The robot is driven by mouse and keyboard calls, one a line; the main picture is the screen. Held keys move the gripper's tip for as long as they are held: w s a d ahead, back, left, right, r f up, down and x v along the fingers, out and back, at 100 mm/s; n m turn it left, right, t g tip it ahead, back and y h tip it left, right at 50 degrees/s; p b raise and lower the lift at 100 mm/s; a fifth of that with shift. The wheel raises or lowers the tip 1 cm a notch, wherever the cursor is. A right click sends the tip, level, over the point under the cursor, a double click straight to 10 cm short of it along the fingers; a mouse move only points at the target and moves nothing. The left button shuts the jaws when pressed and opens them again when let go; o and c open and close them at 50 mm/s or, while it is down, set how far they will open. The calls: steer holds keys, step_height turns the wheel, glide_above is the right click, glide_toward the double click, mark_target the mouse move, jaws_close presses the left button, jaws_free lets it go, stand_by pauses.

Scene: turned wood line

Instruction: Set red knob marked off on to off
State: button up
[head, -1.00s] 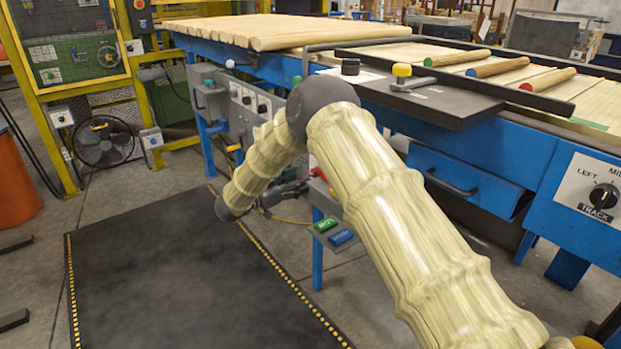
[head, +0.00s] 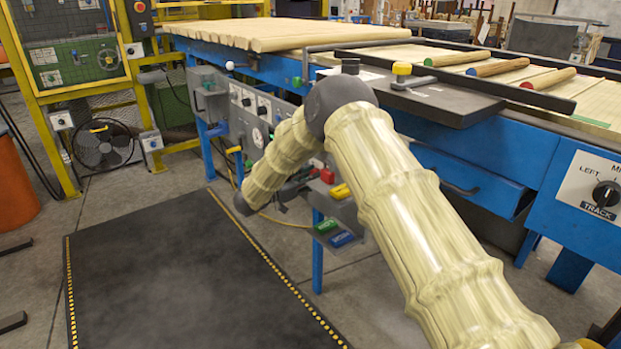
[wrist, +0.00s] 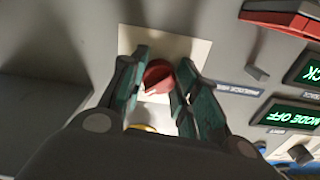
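The red knob (wrist: 157,77) sits on a pale square plate (wrist: 186,47) on a grey panel in the wrist view. A small light mark shows at its lower left edge; the plate's lettering cannot be read. My gripper (wrist: 164,68) has its two green-padded fingers apart, one on each side of the knob and very close to it. Whether the pads touch it cannot be told. In the head view my gripper (head: 285,192) is low at the blue line's control panel, partly behind my arm, and the knob cannot be made out.
A red handle-like part (wrist: 284,18) juts out at the wrist view's upper right. Green lit displays (wrist: 289,116) lie at the right, one reading MODE OFF, beside a small dark label (wrist: 240,88). A dark floor mat (head: 190,275) lies clear before the line.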

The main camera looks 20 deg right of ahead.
steer(key=shift+c, duration=1)
steer(key=shift+r+p, duration=0.15)
steer(key=shift+p, duration=0.3)
steer(key=shift+n+p, duration=0.4)
steer(key=n+p, duration=0.1)
steer(key=p, duration=0.2)
steer(key=shift+r+n, duration=0.15)
steer(key=shift+n, duration=0.25)
steer(key=shift+s+f+n+p, duration=0.1)
steer(key=shift+n+p, duration=2.55)
steer(key=shift+n, duration=1.15)
steer(key=shift+s+f+n+p, duration=0.1)
steer(key=shift+n+p, duration=2.55)
steer(key=shift+n, duration=1.15)
